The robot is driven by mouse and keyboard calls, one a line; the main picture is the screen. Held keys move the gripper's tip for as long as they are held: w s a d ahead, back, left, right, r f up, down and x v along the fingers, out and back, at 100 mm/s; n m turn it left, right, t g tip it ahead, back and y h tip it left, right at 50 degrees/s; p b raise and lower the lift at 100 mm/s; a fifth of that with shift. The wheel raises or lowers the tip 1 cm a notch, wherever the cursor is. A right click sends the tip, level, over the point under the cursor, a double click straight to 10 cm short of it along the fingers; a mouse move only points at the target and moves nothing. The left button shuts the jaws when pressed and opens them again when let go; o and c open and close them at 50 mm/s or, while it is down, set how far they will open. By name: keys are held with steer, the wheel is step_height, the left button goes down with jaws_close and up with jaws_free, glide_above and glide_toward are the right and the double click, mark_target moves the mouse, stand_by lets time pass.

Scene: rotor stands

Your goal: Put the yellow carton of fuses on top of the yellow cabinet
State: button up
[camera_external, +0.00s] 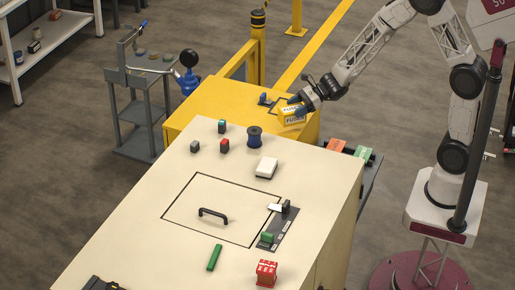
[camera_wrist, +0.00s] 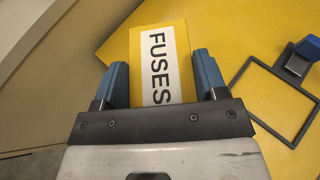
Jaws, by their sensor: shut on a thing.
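The yellow carton of fuses (camera_external: 293,116), with a white FUSES label, is at the top of the yellow cabinet (camera_external: 210,101), near its right side. My gripper (camera_external: 301,99) is at the carton in the external view. In the wrist view the carton (camera_wrist: 160,52) sits between the two blue fingers of my gripper (camera_wrist: 163,82), which is shut on it. The cabinet top (camera_wrist: 230,25) shows behind the carton. I cannot tell whether the carton's underside touches the cabinet top.
A black square outline (camera_wrist: 278,98) with a blue-handled part (camera_wrist: 302,55) lies beside the carton on the cabinet. A cream bench (camera_external: 130,245) with a black handle (camera_external: 213,213) and small parts stands in front. A yellow post (camera_external: 258,50) and rail stand behind.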

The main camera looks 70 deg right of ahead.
steer(key=w, duration=0.9)
steer(key=shift+a+f, duration=0.3)
steer(key=shift+f, duration=0.1)
steer(key=shift+f, duration=1.75)
steer(key=shift+f, duration=0.1)
steer(key=o, duration=1)
steer(key=shift+v, duration=6.05)
